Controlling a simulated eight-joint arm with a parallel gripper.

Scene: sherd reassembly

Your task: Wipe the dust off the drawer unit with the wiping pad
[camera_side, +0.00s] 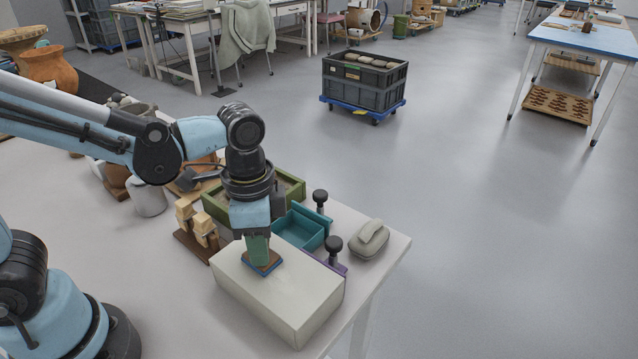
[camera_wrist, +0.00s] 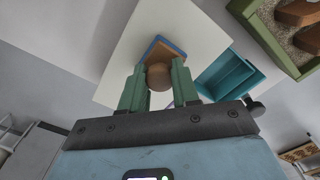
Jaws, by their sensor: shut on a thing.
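The drawer unit (camera_side: 285,295) is a cream box at the table's front edge. Its pale top also shows in the wrist view (camera_wrist: 205,38). A teal drawer (camera_side: 300,229) sticks out at its far side; it shows right of the box in the wrist view (camera_wrist: 228,75). My gripper (camera_side: 258,250) is shut on the wiping pad's round brown knob (camera_wrist: 159,77). The wiping pad (camera_side: 263,268) has a brown block and a blue edge and sits at the unit's top, apparently touching it. I cannot make out dust on the top.
A green-rimmed tray (camera_side: 214,208) stands behind the unit, with wooden blocks (camera_side: 196,222) to its left. Two black-knobbed clamps (camera_side: 334,246) (camera_side: 320,198) stand near the drawer. A grey lidded case (camera_side: 370,240) lies at the table's right corner.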

